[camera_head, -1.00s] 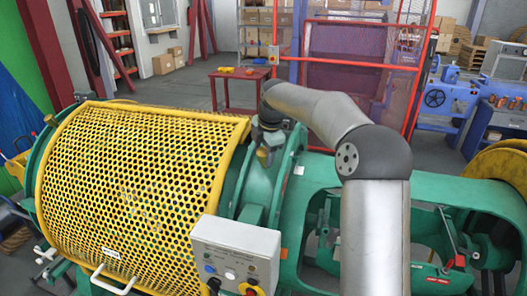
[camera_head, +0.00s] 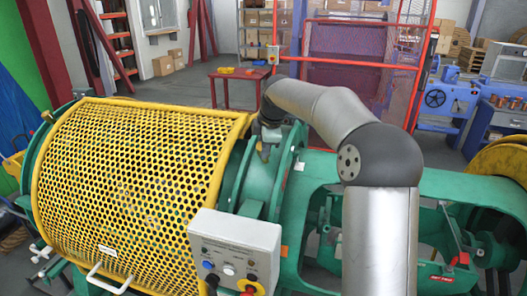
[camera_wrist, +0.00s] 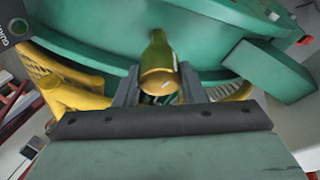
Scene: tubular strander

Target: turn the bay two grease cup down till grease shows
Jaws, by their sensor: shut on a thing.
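The grease cup (camera_wrist: 158,72) is a brass-yellow, rounded piece with a narrower olive-green neck, set against the green machine ring (camera_wrist: 95,55). In the wrist view my gripper (camera_wrist: 158,85) has one finger on each side of the cup and is shut on it. The cup's rounded end faces the camera. No grease can be made out on it. In the head view my gripper (camera_head: 264,150) reaches down at the green ring (camera_head: 290,165) just right of the yellow guard; the cup there is too small and hidden to tell. No bay number is readable.
The yellow perforated guard (camera_head: 130,180) lies left of my gripper. A grey control box (camera_head: 235,250) stands in front of the ring. The green open frame (camera_head: 440,195) extends right. A red table (camera_head: 240,88) and red mesh fence (camera_head: 350,65) stand behind.

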